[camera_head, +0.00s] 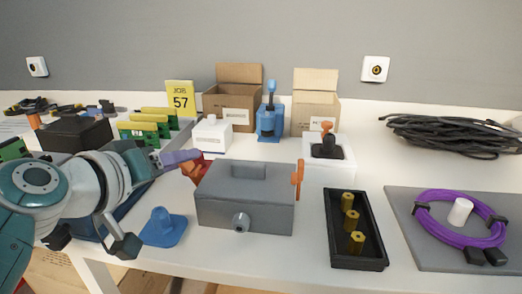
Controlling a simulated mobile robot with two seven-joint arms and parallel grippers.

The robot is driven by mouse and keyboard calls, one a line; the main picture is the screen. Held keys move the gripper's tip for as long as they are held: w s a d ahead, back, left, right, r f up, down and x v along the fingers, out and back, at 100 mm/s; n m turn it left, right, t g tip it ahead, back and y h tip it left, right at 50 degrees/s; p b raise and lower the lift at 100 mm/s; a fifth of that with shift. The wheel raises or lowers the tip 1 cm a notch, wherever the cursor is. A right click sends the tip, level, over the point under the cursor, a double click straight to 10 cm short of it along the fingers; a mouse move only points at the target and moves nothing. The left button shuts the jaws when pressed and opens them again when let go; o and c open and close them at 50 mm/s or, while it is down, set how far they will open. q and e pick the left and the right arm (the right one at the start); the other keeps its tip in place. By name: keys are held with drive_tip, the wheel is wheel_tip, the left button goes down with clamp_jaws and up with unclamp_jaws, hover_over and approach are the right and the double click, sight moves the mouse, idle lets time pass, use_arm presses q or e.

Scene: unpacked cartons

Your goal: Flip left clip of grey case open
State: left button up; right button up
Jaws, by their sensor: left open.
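The grey case (245,205) stands shut near the table's front, with a handle on top and a round knob on its front. An orange-red clip (199,169) shows at its left end, partly covered by the case's edge. Another orange clip (298,179) stands upright at its right end. My left gripper (92,241) is at the lower left, its two dark fingertip pads wide apart and nothing between them. It is well to the left of the case and apart from the left clip. My right gripper is not in view.
A lavender part (178,157) lies close to the left clip. A black tray (335,240) with brass pieces is right of the case.

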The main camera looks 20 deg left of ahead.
use_arm(q)
drive_tip(key=shift+x, duration=0.8)
clamp_jaws()
